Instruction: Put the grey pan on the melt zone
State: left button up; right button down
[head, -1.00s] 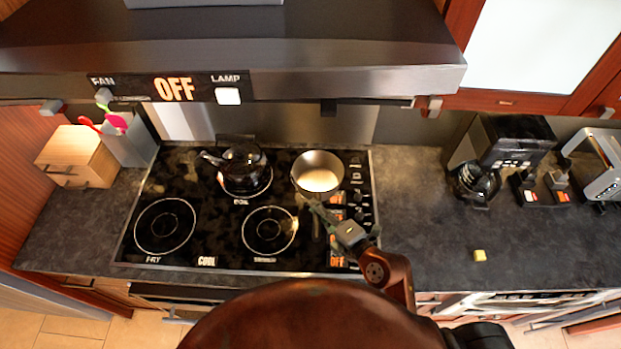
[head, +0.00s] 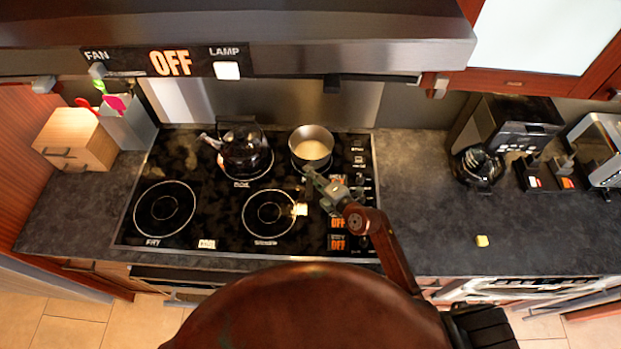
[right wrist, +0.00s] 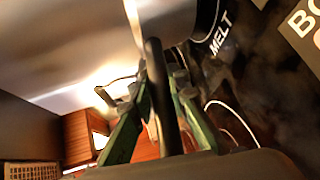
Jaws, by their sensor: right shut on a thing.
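The grey pan (head: 311,141) is at the back right of the black cooktop, right of the kettle. In the head view it appears over the back right ring, with a bit of the ring showing at its edge. A MELT label (right wrist: 220,40) lies beside the pan's metal wall in the right wrist view. My right gripper (head: 313,176) is shut on the pan's dark handle (right wrist: 158,85), in front of the pan. I cannot tell whether the pan's base touches the glass. My left gripper is not in view.
A black kettle (head: 245,155) stands on the back left ring. The front rings (head: 165,209) are clear. A range hood (head: 280,45) hangs above the back. A coffee maker (head: 505,130) and a small yellow block (head: 482,241) are on the right counter.

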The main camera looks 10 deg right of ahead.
jog(key=shift+d+f, duration=0.1)
jog(key=shift+f, duration=0.85)
jog(key=c, duration=1.8)
grip_release()
jog(key=shift+f, duration=0.15)
jog(key=shift+c, duration=0.2)
jog(key=shift+s+r, duration=0.15)
jog(key=shift+r, duration=0.05)
jog(key=v, duration=1.2)
